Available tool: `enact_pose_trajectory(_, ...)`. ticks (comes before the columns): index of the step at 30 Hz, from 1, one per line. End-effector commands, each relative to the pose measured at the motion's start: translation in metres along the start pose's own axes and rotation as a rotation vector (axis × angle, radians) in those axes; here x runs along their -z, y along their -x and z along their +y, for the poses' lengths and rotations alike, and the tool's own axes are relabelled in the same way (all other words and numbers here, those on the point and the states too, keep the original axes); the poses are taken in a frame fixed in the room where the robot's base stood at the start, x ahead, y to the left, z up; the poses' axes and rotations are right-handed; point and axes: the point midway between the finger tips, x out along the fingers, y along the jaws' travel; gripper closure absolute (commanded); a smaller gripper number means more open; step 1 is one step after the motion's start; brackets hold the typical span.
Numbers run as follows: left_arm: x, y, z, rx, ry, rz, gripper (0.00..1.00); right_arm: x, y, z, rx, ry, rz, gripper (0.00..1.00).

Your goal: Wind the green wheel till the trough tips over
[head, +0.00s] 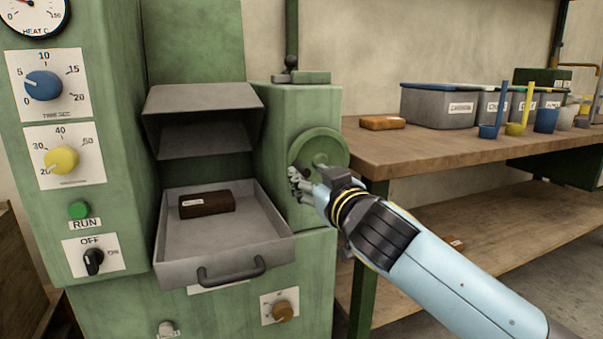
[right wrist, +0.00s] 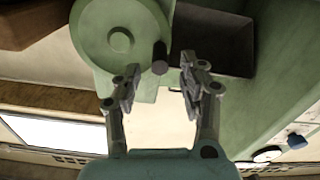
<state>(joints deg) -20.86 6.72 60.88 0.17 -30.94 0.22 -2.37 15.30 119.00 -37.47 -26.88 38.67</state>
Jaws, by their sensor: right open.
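The green wheel (head: 322,146) is on the right side of the green machine. It also shows in the right wrist view (right wrist: 118,38), with a dark peg handle (right wrist: 160,60) near its rim. My right gripper (head: 299,184) is open in front of the wheel's lower part. In the right wrist view the open fingers (right wrist: 158,82) stand either side of the line to the handle, not closed on it. The grey trough (head: 204,138) in the machine's opening looks tilted forward. Below it, a brown block (head: 207,204) lies in a grey drawer (head: 223,269). My left gripper is not in view.
The machine's panel at left has a blue knob (head: 43,86), a yellow knob (head: 61,160) and a green button (head: 79,210). A wooden bench (head: 420,155) at right carries grey bins (head: 436,108), an orange-brown block (head: 382,123) and several cups.

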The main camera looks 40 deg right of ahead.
Motion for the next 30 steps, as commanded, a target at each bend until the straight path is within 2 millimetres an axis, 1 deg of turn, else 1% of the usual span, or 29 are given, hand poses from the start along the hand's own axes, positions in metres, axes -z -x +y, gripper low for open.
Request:
enact_pose_trajectory(1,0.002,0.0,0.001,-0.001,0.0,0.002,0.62,0.0,-0.011,0.0,0.0,-0.002,0.001,0.58)
enact_pose_trajectory(3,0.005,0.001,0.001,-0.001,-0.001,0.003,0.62,0.0,-0.023,0.0,0.0,-0.001,0.001,0.58)
enact_pose_trajectory(7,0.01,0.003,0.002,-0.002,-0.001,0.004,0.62,-0.001,-0.039,0.0,0.0,0.0,0.0,0.58)
enact_pose_trajectory(12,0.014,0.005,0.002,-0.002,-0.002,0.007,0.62,-0.001,-0.047,0.0,0.001,0.0,-0.001,0.58)
enact_pose_trajectory(19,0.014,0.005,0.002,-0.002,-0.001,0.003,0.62,-0.001,-0.047,0.0,0.001,0.0,-0.001,0.58)
enact_pose_trajectory(28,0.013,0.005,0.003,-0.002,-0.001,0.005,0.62,-0.001,-0.047,0.0,0.001,-0.001,-0.002,0.97)
enact_pose_trajectory(29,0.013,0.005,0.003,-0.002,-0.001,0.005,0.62,-0.001,-0.047,0.0,0.001,-0.001,-0.002,1.0)
enact_pose_trajectory(30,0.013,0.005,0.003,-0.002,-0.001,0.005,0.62,-0.001,-0.047,0.0,0.001,-0.001,-0.002,1.0)
